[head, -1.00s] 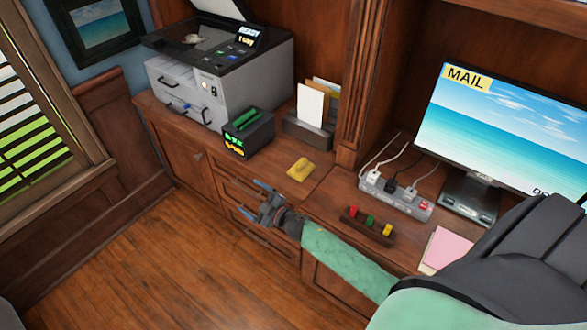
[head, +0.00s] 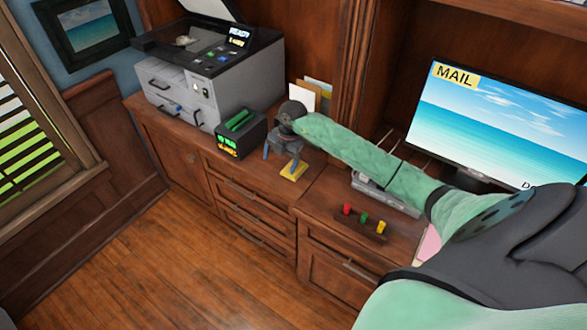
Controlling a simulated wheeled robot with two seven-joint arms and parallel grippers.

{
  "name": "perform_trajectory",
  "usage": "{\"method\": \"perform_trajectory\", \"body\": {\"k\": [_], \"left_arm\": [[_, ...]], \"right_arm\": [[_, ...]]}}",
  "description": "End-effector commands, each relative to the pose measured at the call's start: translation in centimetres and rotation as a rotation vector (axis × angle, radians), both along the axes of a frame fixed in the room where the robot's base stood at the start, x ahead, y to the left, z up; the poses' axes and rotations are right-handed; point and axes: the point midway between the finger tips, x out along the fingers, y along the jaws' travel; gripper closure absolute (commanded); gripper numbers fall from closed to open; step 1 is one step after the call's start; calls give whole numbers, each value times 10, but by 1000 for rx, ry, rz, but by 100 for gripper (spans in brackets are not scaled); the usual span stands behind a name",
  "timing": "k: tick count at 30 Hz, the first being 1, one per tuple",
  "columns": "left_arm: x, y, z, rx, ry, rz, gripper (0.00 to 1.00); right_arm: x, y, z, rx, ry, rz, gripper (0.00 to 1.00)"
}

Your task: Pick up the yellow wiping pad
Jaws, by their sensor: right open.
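The yellow wiping pad (head: 293,173) lies on the wooden counter, near its front edge, to the right of the black box. My right gripper (head: 280,163) is over the counter at the pad, pointing down, with its two blue-tipped fingers apart and nothing held between them. One finger shows left of the pad and the other overlaps the pad's upper part in the picture. I cannot tell whether that finger touches the pad. The gripper hides part of the pad. My left gripper is not in view.
A black box with green displays (head: 240,133) stands just left of the gripper, and a grey printer (head: 205,75) behind it. A letter holder with paper (head: 305,95) is partly hidden behind my arm. A power strip (head: 385,197), a block with coloured knobs (head: 361,224) and a monitor (head: 495,125) are to the right.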

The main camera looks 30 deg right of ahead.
Motion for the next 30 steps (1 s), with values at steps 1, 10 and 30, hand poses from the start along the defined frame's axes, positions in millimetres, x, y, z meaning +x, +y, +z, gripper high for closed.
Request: {"method": "perform_trajectory", "body": {"k": [1,10,30], "left_arm": [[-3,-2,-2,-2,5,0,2],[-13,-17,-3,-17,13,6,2],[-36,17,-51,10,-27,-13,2]], "right_arm": [[2,-20,7,-67,27,-29,13],[0,-65,18,-229,99,-117,13],[-2,-60,-27,-225,99,-115,13]]}}
